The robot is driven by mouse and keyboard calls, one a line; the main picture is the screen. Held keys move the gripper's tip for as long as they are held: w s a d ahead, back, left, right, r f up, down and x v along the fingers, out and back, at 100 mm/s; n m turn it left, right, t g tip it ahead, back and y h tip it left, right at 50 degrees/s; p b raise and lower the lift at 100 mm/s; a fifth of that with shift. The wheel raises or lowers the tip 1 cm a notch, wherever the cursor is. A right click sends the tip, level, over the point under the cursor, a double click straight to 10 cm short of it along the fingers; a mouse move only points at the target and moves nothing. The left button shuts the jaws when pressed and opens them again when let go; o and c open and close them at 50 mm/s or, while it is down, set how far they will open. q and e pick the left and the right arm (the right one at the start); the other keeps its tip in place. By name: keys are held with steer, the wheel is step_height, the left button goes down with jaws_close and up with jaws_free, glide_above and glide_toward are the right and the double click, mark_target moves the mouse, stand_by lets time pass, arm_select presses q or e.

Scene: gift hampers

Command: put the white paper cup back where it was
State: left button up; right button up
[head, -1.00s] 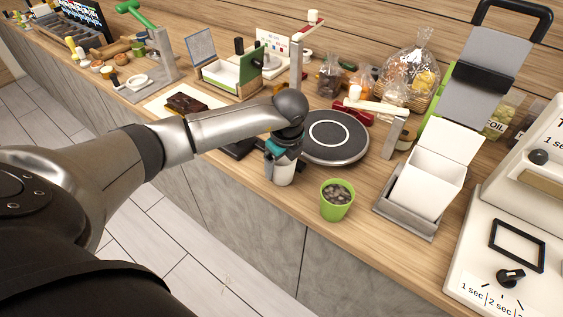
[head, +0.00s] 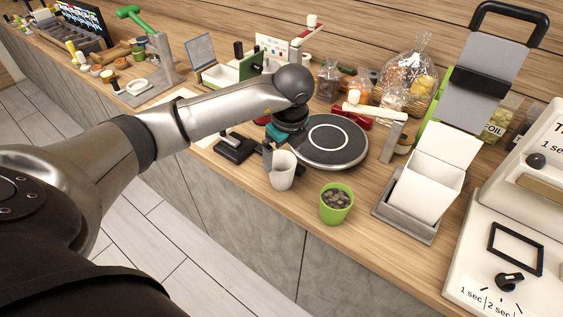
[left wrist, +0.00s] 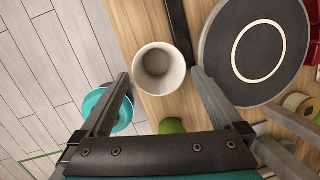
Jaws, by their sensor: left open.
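In the left wrist view the cup (left wrist: 158,68) is seen from above, empty inside. My left gripper (head: 271,152) is just behind and left of the cup in the head view. In the left wrist view its fingers (left wrist: 161,76) are spread, with the cup beyond and between their tips and a gap on either side. My right gripper is not in view.
The turntable (head: 333,139) is close behind the cup. The green pot (head: 337,204) of dark pebbles stands to its right, and a black stand (head: 236,148) to its left. A white box (head: 428,184) in a grey holder is further right. A teal round container (left wrist: 121,116) shows below the counter edge.

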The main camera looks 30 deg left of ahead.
arm_select(q)
steer(key=v, duration=0.5)
steer(key=shift+r, duration=0.15)
